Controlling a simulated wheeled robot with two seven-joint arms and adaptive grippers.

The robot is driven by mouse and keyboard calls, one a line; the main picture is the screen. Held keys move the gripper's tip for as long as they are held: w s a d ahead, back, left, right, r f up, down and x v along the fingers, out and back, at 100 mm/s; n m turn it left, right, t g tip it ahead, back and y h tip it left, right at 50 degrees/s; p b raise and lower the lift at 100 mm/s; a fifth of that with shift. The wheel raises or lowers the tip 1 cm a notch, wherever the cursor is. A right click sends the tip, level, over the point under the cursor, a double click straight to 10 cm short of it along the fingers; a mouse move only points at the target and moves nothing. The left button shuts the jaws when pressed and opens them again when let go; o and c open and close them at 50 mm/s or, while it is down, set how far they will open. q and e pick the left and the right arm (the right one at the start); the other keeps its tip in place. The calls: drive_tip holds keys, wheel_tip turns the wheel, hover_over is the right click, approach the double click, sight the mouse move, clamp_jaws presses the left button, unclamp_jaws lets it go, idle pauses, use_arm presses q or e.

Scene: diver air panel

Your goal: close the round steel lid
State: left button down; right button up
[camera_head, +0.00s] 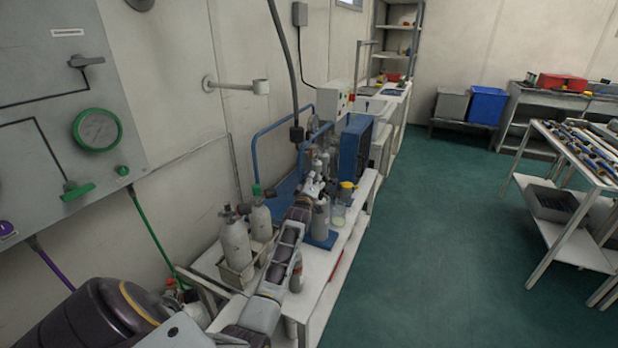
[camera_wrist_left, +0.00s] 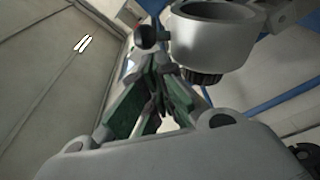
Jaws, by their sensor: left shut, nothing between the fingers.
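My left arm reaches over the white bench in the head view. Its gripper (camera_head: 315,186) is near a grey steel canister (camera_head: 321,220) on a blue base and partly hides it. In the left wrist view the gripper (camera_wrist_left: 157,112) has its green-padded fingers together, with nothing between them. A round grey steel part (camera_wrist_left: 212,42) with a thick rim is just beyond and right of the fingertips, a dark knob below it. A black ball (camera_wrist_left: 147,38) is beside it. I cannot tell whether this round part is the lid, or how far the lid stands open. My right gripper is out of view.
Two grey cylinders (camera_head: 236,243) stand in a rack left of my forearm. A yellow-capped jar (camera_head: 347,190) and a blue box (camera_head: 355,148) are right of and behind the gripper. Blue pipes (camera_head: 258,155) rise behind. The green floor at right is free up to a cart (camera_head: 575,160).

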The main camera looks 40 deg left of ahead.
sight(324, 180)
use_arm(q)
drive_tip(key=d+m, duration=0.1)
drive_tip(key=d+f+m, duration=0.2)
drive_tip(key=m, duration=0.1)
drive_tip(key=shift+w+d+t+b, duration=0.15)
drive_tip(key=shift+w+t+b, duration=0.15)
drive_tip(key=shift+w+t, duration=0.1)
drive_tip(key=d+f+m+t+h+b, duration=0.1)
drive_tip(key=d+f+m, duration=0.2)
drive_tip(key=f+m, duration=0.1)
drive_tip(key=shift+w+d+f+m+b, duration=0.3)
drive_tip(key=shift+w+d+m+b, duration=0.15)
drive_tip(key=shift+m, duration=0.35)
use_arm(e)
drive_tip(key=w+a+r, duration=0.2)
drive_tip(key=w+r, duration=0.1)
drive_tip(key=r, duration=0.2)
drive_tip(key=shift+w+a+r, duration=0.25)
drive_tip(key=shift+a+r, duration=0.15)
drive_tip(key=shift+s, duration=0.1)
